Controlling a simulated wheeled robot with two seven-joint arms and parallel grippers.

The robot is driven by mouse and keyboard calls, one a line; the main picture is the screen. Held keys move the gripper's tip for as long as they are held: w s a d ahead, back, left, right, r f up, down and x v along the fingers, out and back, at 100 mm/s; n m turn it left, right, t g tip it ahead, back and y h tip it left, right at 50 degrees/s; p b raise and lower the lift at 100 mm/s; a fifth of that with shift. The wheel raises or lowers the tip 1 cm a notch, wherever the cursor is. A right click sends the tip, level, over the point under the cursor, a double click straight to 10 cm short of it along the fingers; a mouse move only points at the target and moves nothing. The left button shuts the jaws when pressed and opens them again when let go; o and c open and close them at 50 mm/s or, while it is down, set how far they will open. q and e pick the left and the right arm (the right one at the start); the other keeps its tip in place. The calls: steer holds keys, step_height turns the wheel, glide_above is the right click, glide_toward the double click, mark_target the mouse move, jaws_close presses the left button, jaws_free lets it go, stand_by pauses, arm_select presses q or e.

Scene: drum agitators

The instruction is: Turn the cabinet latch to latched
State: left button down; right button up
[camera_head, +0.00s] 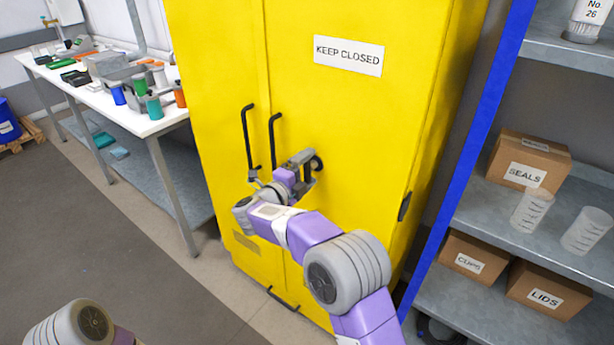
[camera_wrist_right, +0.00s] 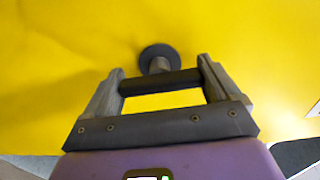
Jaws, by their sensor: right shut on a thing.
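The yellow cabinet (camera_head: 350,110) stands shut in front of me with two black door handles (camera_head: 248,138). Its latch (camera_head: 317,163) is a dark round piece on the right door, partly hidden by my right gripper (camera_head: 300,160). In the right wrist view the latch (camera_wrist_right: 160,80) shows as a dark bar in front of a round base. The bar lies crosswise between the two fingers of my right gripper (camera_wrist_right: 161,70), which is shut on it. Only a rounded link of my left arm shows at the bottom left; its gripper is out of view.
A white table (camera_head: 150,122) with bottles and bins stands at the left. A shelf (camera_head: 490,205) with blue upright, labelled boxes (camera_head: 528,165) and clear beakers (camera_head: 530,212) stands close on the right. The floor (camera_head: 130,260) at the left is clear.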

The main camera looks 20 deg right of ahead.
steer(key=shift+m, duration=0.4)
steer(key=o, duration=0.8)
steer(key=p+v, duration=0.1)
steer(key=v, duration=0.6)
steer(key=shift+s+a, duration=0.2)
steer(key=shift+a, duration=0.05)
